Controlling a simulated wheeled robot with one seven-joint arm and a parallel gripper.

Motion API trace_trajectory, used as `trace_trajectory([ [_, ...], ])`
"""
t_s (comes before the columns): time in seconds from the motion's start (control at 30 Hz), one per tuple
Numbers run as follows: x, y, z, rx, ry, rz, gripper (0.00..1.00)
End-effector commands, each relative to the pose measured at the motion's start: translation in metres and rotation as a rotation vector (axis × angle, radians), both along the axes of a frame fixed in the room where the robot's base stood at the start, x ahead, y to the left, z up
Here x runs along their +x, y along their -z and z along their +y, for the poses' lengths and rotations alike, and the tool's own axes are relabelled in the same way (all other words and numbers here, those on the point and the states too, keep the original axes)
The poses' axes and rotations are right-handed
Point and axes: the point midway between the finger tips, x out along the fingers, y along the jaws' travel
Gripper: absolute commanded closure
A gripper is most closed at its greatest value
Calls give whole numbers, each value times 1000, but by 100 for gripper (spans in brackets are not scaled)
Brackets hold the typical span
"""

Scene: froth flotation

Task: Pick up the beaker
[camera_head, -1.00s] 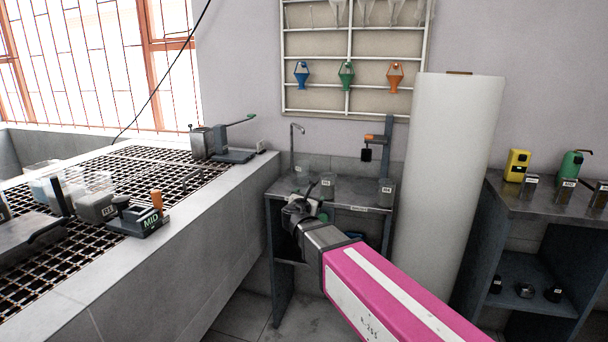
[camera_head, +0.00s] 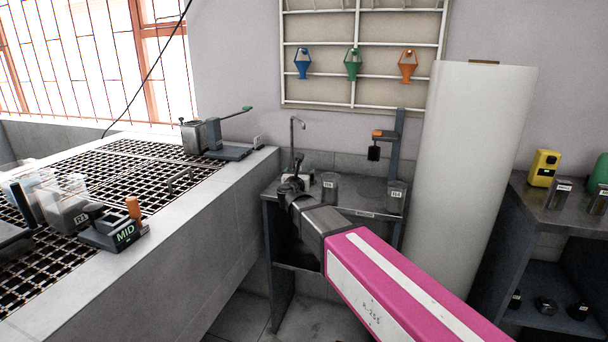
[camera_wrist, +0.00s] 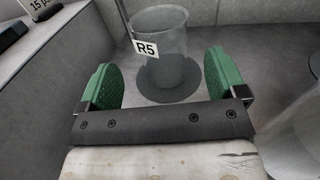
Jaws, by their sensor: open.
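A clear beaker with an R5 label (camera_wrist: 172,48) stands upright on a dark round spot on the metal bench, ahead of my gripper in the wrist view. My gripper (camera_wrist: 161,82) is open, with its green pads to the left and right of the beaker's lower part. The beaker appears just beyond the fingertips and nothing is held.
A thin tap (camera_head: 293,145) rises behind. A white cylinder (camera_head: 475,160) stands right of the bench, a tiled counter (camera_head: 215,215) left.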

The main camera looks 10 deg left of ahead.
Motion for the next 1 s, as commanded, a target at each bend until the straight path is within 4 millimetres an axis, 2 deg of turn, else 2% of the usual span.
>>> trace_trajectory([
  [0.03,10,0,1,0,1,0,10],
  [0.27,23,0,1,0,1,0,10],
  [0.6,66,2,2,1,2,0,10],
  [0.83,67,1,2,1,0,0,10],
  [0.87,67,1,1,1,0,0,13],
  [1.0,67,2,1,1,1,0,59],
])
